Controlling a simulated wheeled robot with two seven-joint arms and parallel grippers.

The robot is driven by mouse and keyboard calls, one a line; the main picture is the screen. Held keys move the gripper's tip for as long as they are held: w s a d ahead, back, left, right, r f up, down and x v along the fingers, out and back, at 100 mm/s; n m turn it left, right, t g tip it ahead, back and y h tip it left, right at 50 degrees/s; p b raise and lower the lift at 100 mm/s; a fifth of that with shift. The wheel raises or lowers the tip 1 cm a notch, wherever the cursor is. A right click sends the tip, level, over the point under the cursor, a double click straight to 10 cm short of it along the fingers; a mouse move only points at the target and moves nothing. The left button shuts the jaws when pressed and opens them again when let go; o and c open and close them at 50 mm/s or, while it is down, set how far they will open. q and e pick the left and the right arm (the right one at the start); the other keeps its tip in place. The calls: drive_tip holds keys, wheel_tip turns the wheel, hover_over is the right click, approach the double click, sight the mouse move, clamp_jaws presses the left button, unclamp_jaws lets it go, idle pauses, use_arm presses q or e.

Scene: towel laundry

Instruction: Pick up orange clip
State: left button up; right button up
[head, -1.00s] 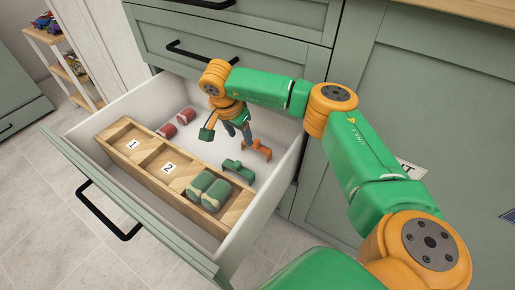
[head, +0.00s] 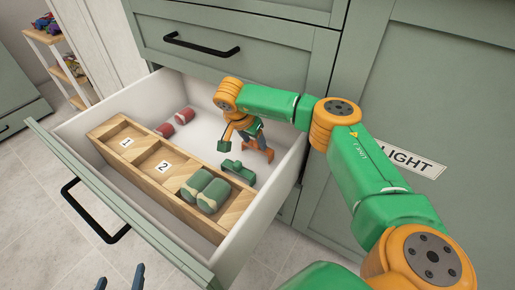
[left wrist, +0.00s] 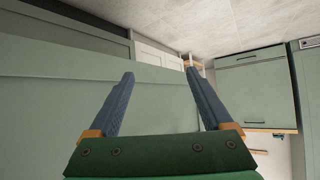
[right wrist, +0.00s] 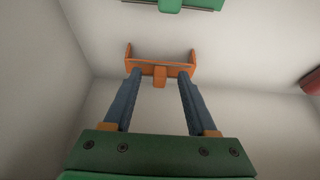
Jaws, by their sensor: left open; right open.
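The orange clip (head: 269,153) lies on the floor of the open drawer, near its right wall, partly hidden by my right gripper (head: 260,141). In the right wrist view, the orange clip (right wrist: 160,70) is just beyond the open fingertips (right wrist: 160,78), its middle tab lying between them. The fingers are not closed on it; whether they touch it I cannot tell. My left gripper (head: 119,281) is open and empty at the bottom edge of the head view, outside the drawer. It also shows open in the left wrist view (left wrist: 159,80).
A green clip (head: 238,171) lies nearby in the drawer (head: 285,180). A wooden divider box (head: 186,211) with compartments labelled 1 and 2 holds green rolls (head: 206,190). Red rolls (head: 184,116) lie at the drawer's back left. The drawer walls stand close around my right gripper.

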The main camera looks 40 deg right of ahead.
drive_tip(key=shift+d+f, duration=0.15)
drive_tip(key=shift+f, duration=0.1)
use_arm(q)
drive_tip(key=shift+w+d+r+t, duration=0.2)
drive_tip(key=shift+w+r+t, duration=0.35)
drive_tip(key=shift+r, duration=0.2)
use_arm(e)
clamp_jaws()
